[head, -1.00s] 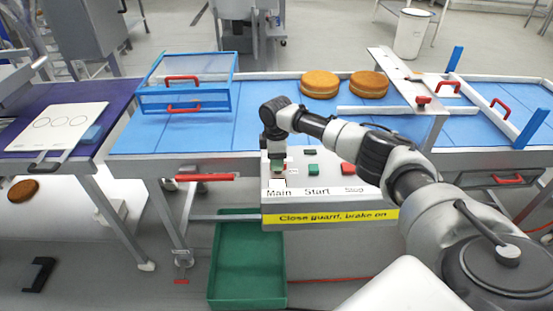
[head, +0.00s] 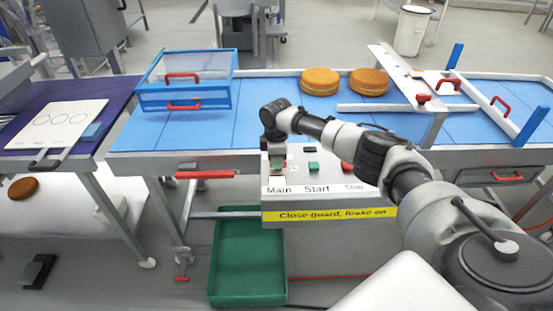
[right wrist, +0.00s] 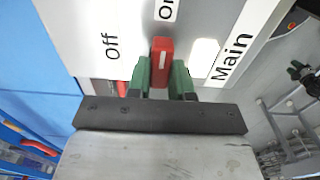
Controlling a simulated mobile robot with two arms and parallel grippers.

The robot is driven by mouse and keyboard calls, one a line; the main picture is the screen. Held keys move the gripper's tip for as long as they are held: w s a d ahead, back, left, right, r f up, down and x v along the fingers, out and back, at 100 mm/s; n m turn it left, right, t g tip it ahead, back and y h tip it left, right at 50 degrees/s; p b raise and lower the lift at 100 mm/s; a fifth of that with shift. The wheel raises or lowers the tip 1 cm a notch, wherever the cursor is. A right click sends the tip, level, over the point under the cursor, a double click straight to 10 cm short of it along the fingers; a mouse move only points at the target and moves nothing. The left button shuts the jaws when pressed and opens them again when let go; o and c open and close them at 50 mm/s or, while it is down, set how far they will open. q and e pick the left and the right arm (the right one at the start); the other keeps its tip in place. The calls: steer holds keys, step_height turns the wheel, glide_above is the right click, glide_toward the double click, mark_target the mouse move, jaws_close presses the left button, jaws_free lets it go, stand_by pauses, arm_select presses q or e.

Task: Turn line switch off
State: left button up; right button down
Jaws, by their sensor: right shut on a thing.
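The control box (head: 335,178) hangs at the front of the blue line, with labels Main, Start and Stop. My right gripper (head: 278,163) is over its Main end. In the right wrist view, the gripper's green fingers (right wrist: 161,80) are shut on the red line switch (right wrist: 162,52), one on each side. The switch's visible end points toward the On label (right wrist: 167,10). The Off label (right wrist: 111,46) is to the left in that view. A bright white patch (right wrist: 205,55) lies between the switch and the Main label. My left gripper is out of view.
A green Start button (head: 313,168) and a red Stop button (head: 347,167) sit beside the gripper. A blue-framed clear guard (head: 188,82) and two brown rounds (head: 320,81) are on the line. A green crate (head: 247,262) is below.

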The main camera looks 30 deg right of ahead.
steer(key=n, duration=0.4)
steer(key=shift+a+n+b, duration=0.1)
steer(key=shift+n+b, duration=0.25)
steer(key=shift+n, duration=0.05)
steer(key=n, duration=0.4)
steer(key=shift+s+n, duration=0.15)
steer(key=shift+n, duration=0.15)
steer(key=n+b, duration=0.1)
steer(key=n, duration=0.3)
steer(key=shift+s, duration=0.1)
steer(key=shift+r+n, duration=0.1)
steer(key=shift+n, duration=2.3)
steer(key=c, duration=1)
jaws_free()
steer(key=shift+s, duration=0.1)
